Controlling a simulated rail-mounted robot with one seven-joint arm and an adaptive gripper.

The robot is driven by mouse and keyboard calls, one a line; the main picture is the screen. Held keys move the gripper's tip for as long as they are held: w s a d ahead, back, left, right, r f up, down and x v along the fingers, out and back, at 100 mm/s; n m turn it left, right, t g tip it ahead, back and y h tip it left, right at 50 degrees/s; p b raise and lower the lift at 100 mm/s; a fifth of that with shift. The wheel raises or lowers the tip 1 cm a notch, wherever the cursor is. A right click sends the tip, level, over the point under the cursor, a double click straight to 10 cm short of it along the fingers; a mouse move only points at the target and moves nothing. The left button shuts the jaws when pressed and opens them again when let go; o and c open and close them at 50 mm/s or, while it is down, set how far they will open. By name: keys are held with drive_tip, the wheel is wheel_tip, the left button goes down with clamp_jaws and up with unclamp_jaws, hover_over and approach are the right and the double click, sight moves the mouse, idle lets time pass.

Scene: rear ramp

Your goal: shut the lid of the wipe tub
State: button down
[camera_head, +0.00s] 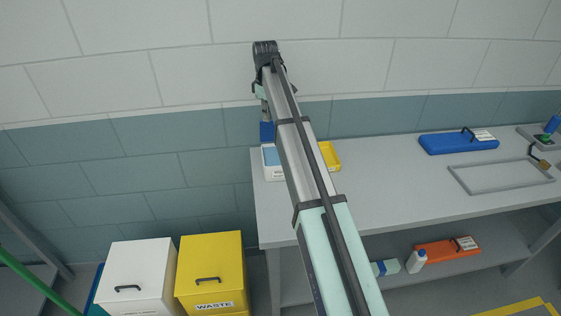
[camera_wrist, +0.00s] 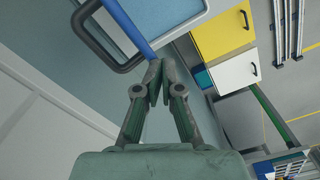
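The wipe tub (camera_head: 269,173) is a white box with a light blue top area at the left end of the bench, partly hidden by my arm in the head view. Its blue lid (camera_head: 266,131) stands up, open, at the back. In the wrist view the tub (camera_wrist: 181,27) shows at the top, and the lid (camera_wrist: 128,22) appears as a narrow blue edge with a dark looped handle (camera_wrist: 84,32). My gripper (camera_wrist: 157,72) has its fingertips together, close to the end of the lid's edge. I cannot tell whether they touch it. The head view hides the fingers.
A yellow tray (camera_head: 330,155) lies just right of the tub, partly behind my arm. A blue case (camera_head: 455,144) and a grey frame (camera_head: 476,189) lie farther right on the bench (camera_head: 385,190). White (camera_head: 137,270) and yellow (camera_head: 211,262) bins stand left. The wall is close behind.

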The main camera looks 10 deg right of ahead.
drive_tip(key=shift+w+f, duration=0.15)
drive_tip(key=shift+w+a+r+p, duration=0.15)
drive_tip(key=shift+w+r+p, duration=0.1)
drive_tip(key=shift+r+p, duration=0.3)
drive_tip(key=shift+s+r+p, duration=0.1)
drive_tip(key=shift+r+p, duration=1.4)
drive_tip(key=shift+r, duration=1.4)
